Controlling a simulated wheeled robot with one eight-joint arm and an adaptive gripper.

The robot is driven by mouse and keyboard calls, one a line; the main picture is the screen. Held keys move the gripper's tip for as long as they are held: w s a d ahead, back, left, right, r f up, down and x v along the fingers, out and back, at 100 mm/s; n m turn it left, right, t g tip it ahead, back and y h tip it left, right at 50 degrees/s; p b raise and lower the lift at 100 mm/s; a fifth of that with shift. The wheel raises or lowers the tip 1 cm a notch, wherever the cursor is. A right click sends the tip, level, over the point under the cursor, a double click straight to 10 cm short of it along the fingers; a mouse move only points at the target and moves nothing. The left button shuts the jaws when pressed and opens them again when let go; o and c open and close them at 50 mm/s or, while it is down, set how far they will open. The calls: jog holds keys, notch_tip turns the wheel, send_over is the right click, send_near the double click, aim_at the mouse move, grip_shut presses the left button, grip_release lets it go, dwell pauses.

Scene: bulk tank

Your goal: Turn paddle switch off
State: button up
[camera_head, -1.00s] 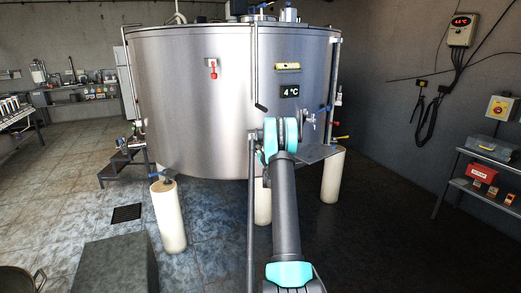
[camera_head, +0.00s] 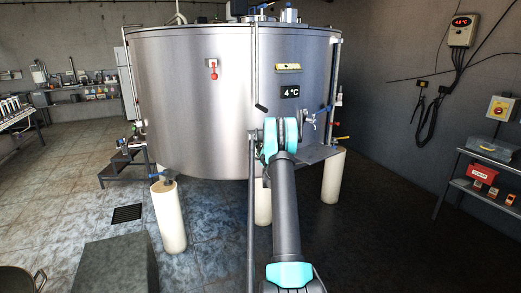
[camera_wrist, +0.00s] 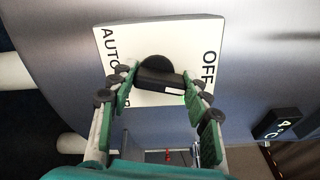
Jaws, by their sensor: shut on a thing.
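The paddle switch (camera_wrist: 160,78) shows in the wrist view as a black knob with a bar and a short white mark. It sits on a white plate (camera_wrist: 185,42) lettered AUTO at the left and OFF at the right; a third label at lower left is mostly hidden by a finger. My gripper (camera_wrist: 160,88) has its green-padded fingers on both sides of the bar, shut on it. The bar lies roughly crosswise, its white mark toward the lower right. In the head view my arm hides the switch and the gripper.
The steel bulk tank (camera_head: 200,100) fills the middle, with a 4 °C display (camera_head: 290,92) on its front, also partly seen in the wrist view (camera_wrist: 280,124). A red-handled fitting (camera_head: 213,70) is at its upper left.

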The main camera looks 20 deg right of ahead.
jog(key=shift+a+n, duration=0.1)
jog(key=shift+n, duration=1.4)
jog(key=o, duration=1.2)
jog(key=shift+c, duration=0.2)
jog(key=s+a, duration=0.1)
jog(key=s, duration=1.1)
jog(key=shift+a, duration=0.35)
